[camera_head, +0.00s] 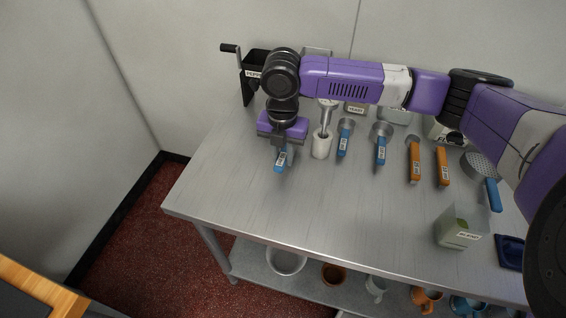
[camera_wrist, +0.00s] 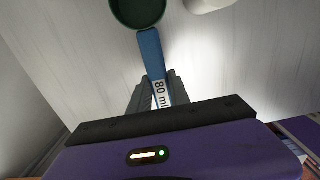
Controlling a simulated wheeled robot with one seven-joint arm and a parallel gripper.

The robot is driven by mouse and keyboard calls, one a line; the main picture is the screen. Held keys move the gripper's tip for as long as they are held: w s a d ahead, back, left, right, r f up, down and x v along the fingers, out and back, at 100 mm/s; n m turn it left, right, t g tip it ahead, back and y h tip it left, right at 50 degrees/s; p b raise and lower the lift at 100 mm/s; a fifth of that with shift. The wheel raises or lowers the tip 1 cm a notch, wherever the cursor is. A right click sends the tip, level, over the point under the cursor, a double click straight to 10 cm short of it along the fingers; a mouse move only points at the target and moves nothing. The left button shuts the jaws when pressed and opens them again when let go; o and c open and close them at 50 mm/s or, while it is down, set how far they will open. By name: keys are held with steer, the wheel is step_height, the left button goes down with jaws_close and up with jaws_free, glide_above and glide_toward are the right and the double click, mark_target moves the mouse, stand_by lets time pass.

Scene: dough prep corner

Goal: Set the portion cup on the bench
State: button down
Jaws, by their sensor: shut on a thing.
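My gripper (camera_head: 281,148) is above the left part of the steel bench (camera_head: 240,200) and points down. It is shut on the blue handle of a portion cup (camera_head: 280,163). In the wrist view the gripper (camera_wrist: 155,95) has its fingers on either side of this handle, which is marked 80 ml. The cup's round dark green bowl (camera_wrist: 138,10) is partly cut off at the top of that view. In the head view my gripper hides the bowl. I cannot tell whether the cup touches the bench.
A white holder (camera_head: 321,146) with a metal tool stands close right of my gripper. Blue-handled cups (camera_head: 345,142), orange-handled cups (camera_head: 414,162) and a sieve (camera_head: 478,163) lie farther right. A labelled box (camera_head: 460,230) stands front right. The bench's front left is clear.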

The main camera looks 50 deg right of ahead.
steer(key=shift+f, duration=1.9)
steer(key=shift+f, duration=0.1)
steer(key=c, duration=1.2)
jaws_free()
